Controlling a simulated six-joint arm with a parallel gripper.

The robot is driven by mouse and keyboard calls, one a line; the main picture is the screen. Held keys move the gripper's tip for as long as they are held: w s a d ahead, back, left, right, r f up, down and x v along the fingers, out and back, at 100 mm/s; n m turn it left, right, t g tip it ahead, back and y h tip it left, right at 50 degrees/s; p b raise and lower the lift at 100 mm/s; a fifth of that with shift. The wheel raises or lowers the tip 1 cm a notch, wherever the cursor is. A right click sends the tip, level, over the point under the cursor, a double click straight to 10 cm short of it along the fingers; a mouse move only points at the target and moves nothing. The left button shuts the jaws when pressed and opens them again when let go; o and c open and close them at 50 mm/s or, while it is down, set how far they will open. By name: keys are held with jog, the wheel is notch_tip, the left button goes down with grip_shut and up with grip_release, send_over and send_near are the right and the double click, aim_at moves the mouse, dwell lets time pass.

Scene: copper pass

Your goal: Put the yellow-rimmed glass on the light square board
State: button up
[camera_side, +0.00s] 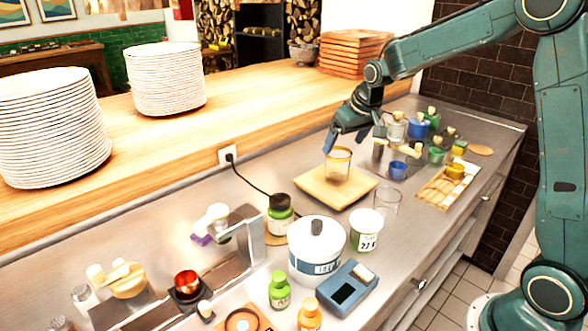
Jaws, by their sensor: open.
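The yellow-rimmed glass (338,165) is clear with a yellow band at its top. It stands upright on the light square board (312,191), toward the board's back right part. My gripper (346,140) is just above and behind the glass, with its fingers pointing down. The gripper is open. One blue-grey finger shows beside the rim; I cannot tell whether it touches the glass.
A plain clear glass (386,203) stands right of the board. A white tub (367,231), a lidded pot (316,251) and a dark-capped green jar (281,213) stand in front. A blue cup (398,170) and several small containers crowd the right. Plate stacks (166,80) stand on the wooden ledge.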

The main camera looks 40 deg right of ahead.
jog(key=v, duration=0.4)
jog(key=shift+r, duration=0.2)
jog(key=shift+s, duration=0.1)
dwell(0.4)
jog(key=s+a+r+n, duration=0.1)
jog(key=s+a+r, duration=0.25)
jog(key=s, duration=0.35)
jog(key=s+a+r, duration=0.3)
jog(key=s+a, duration=0.1)
jog(key=s, duration=0.3)
jog(key=s+a+f, duration=0.1)
jog(key=s, duration=0.6)
jog(key=s+a+f+n+y, duration=0.1)
jog(key=s+a, duration=0.1)
jog(key=s, duration=0.6)
jog(key=shift+a+f+t, duration=0.25)
jog(key=shift+a+t, duration=0.1)
jog(key=shift+t, duration=0.05)
